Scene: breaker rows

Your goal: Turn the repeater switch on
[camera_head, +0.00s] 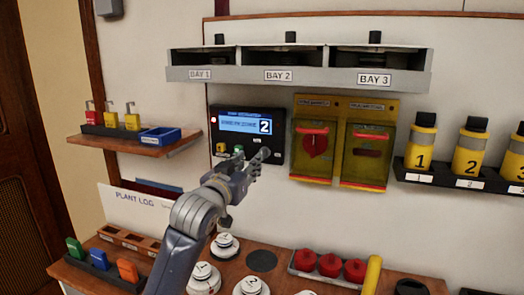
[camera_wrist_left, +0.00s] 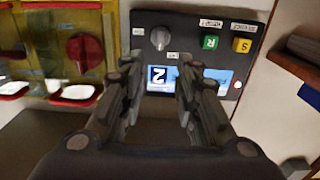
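A black control panel (camera_head: 276,117) on the wall has a lit blue display (camera_head: 245,124) reading "2", a yellow button, a green button and a grey rotary knob (camera_head: 265,152). The knob also shows in the left wrist view (camera_wrist_left: 160,38), upside down, with small labels nearby that I cannot read. No label legibly says repeater. My left gripper (camera_head: 252,167) is just in front of the panel's lower part, close to the knob. In the left wrist view its fingers (camera_wrist_left: 157,72) are spread apart with nothing between them. My right gripper is not in view.
Right of the panel are two yellow boxes (camera_head: 341,109) with red handles. A bay shelf (camera_head: 300,73) projects above. A small wooden shelf (camera_head: 140,140) holds padlocks at left. The bench below carries white round parts (camera_head: 224,245) and red knobs (camera_head: 330,264). Yellow numbered canisters (camera_head: 468,150) stand at right.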

